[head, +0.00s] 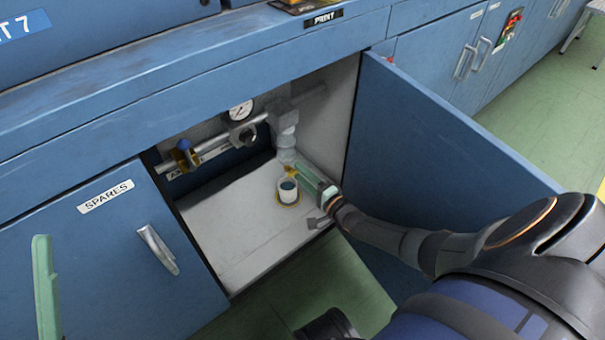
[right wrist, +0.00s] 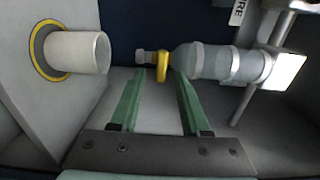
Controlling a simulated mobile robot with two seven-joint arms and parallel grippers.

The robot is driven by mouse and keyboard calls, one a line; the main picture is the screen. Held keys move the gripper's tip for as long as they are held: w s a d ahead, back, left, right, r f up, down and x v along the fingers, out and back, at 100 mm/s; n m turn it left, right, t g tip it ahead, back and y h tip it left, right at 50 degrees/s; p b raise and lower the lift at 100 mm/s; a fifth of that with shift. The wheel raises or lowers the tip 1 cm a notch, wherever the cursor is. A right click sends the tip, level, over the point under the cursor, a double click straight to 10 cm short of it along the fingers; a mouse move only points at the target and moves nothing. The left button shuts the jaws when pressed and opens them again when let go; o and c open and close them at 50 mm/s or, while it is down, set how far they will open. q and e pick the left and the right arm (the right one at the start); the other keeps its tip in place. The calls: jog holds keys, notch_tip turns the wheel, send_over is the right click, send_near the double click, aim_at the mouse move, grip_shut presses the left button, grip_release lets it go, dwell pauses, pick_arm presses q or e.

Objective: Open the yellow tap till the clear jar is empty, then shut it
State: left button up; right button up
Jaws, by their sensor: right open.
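The clear jar (head: 287,139) hangs under the pipe fitting inside the open cabinet. It lies sideways in the right wrist view (right wrist: 205,61), greyish; I cannot tell its liquid level. The yellow tap (right wrist: 162,66) is at its lower end, with a pale nozzle beyond. My right gripper (head: 299,169) is open, its green fingertips (right wrist: 159,76) on either side of the tap's line; contact is not clear. One green finger of my left gripper (head: 45,285) shows at lower left.
The open blue door (head: 430,125) stands right of the opening. The cabinet floor (head: 225,225) left of the cup is clear.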

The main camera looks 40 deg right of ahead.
jog(key=shift+s, duration=0.1)
jog(key=s+p, duration=0.4)
jog(key=s, duration=0.8)
jog(key=shift+s+d, duration=0.15)
jog(key=shift+d, duration=0.3)
